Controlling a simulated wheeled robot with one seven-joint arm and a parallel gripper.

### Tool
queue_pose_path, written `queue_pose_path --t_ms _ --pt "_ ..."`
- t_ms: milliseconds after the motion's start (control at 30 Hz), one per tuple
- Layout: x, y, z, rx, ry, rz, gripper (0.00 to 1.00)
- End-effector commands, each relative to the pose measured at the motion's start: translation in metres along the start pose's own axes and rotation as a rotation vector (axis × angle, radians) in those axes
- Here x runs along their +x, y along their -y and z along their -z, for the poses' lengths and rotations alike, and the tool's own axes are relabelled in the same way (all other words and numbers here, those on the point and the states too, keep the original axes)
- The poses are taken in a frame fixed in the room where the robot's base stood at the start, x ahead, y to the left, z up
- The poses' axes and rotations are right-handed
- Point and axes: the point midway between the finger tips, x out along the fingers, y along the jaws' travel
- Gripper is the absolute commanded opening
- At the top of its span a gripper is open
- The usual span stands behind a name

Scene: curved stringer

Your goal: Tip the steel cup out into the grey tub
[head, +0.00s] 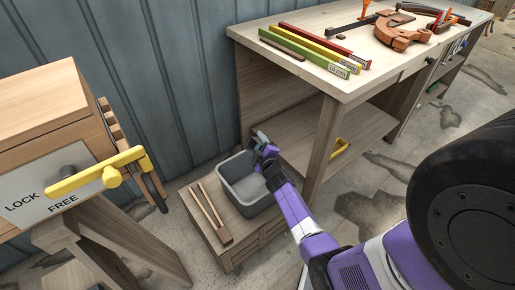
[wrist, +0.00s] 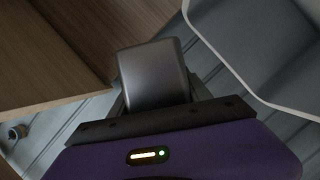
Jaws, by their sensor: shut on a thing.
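The grey tub (head: 243,188) is an open box on a low wooden crate by the blue wall. Its inside looks empty where I can see it. My gripper (head: 263,146) is at the tub's far right rim, with my purple arm crossing the tub's right side. It is shut on the steel cup (wrist: 152,75), a smooth grey cup in the middle of the wrist view. The tub (wrist: 258,42) fills the upper right there, beside the cup. The wrist view is rolled, with slanting wall grooves. The cup's mouth and contents are hidden.
The low crate (head: 215,235) also bears two wooden sticks (head: 210,212) left of the tub. A workbench (head: 290,62) with a lower shelf (head: 340,128) stands close right of my gripper. A cabinet with a yellow lever (head: 100,172) stands at left.

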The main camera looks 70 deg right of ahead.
Motion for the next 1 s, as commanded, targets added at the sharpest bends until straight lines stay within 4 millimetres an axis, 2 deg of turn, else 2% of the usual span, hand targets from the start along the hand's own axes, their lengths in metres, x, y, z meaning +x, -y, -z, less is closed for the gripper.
queue_pose_path --t_ms 1000 --pt "0.0014 0.0098 -0.0033 -0.258 -0.001 -0.108 0.03"
